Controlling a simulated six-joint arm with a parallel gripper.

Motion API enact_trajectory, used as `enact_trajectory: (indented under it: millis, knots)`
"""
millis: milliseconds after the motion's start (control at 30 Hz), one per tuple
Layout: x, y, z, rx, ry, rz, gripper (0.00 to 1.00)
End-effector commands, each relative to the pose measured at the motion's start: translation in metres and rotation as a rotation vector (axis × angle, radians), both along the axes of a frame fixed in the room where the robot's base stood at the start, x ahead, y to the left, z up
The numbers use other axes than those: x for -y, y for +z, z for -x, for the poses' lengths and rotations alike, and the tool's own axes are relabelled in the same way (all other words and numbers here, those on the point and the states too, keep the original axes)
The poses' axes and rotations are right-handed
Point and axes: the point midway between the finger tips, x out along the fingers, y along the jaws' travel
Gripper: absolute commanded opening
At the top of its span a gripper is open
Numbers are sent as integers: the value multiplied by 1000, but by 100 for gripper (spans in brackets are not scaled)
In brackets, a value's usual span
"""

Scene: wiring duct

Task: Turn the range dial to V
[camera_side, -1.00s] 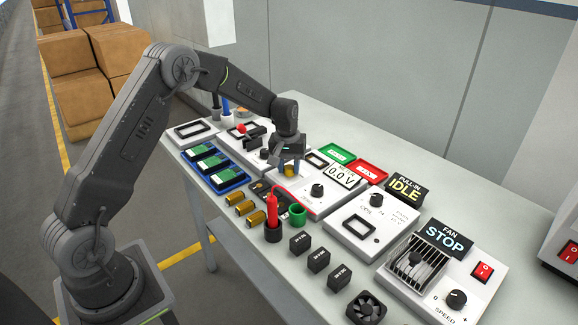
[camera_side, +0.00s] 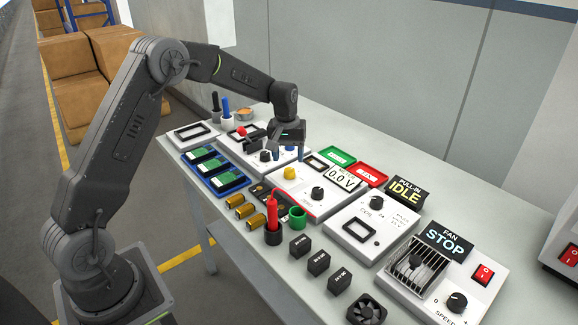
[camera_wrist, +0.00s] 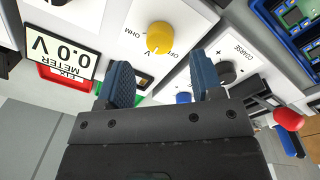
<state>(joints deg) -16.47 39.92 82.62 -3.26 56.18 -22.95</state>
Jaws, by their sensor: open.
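The range dial is a yellow round knob (camera_wrist: 160,37) on the white meter panel, with OHM, V and OFF printed around it in the wrist view. I cannot make out which mark its pointer meets. It also shows in the side view as a yellow knob (camera_side: 289,173), uncovered. The meter display (camera_wrist: 62,50) reads 0.0 V. My gripper (camera_wrist: 162,80) is open and empty, its two blue fingers apart. In the side view my gripper (camera_side: 289,153) hangs above the panels, a little above and behind the dial, not touching it.
A black knob (camera_side: 317,193) sits beside the dial on the same panel. Behind are a green tray (camera_side: 337,156) and a red tray (camera_side: 367,174). A panel with a COARSE knob (camera_wrist: 227,71) and a red-tipped lever (camera_wrist: 288,120) lies beside it.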

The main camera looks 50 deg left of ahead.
Motion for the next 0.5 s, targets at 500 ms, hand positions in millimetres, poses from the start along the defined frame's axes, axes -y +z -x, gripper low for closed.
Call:
enact_trajectory:
  millis: [500]
  knots:
    - [-4, 85, 3, 0, 1, 0, 60]
